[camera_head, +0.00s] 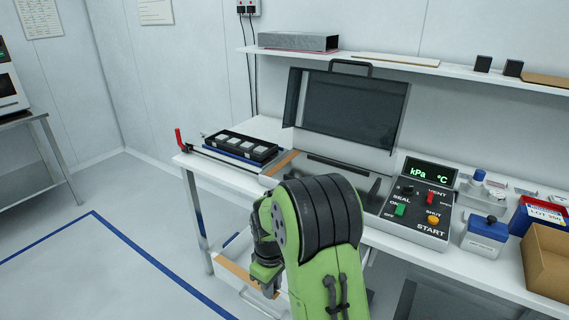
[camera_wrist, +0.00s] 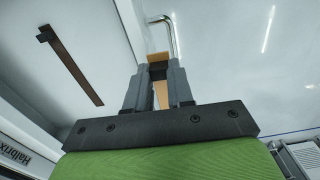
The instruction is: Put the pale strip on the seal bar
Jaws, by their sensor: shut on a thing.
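My gripper (camera_head: 266,274) is low in front of the bench, partly hidden behind my own green arm. In the wrist view, my gripper (camera_wrist: 158,75) is shut on a narrow tan piece, which appears to be the pale strip (camera_wrist: 158,58). A tan length of the strip (camera_head: 238,273) shows left of the gripper in the head view, below the bench top. The sealer stands on the bench with its dark lid (camera_head: 345,108) raised. A dark bar (camera_head: 342,170), which looks like the seal bar, lies across its bed, partly hidden by my arm.
A control box (camera_head: 415,205) with buttons is right of the sealer. Blue-lidded containers (camera_head: 485,238) and a cardboard box (camera_head: 548,262) stand further right. A black tray (camera_head: 240,146) with pale blocks is on the left. A wall shelf (camera_head: 440,68) runs above. The floor at left is clear.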

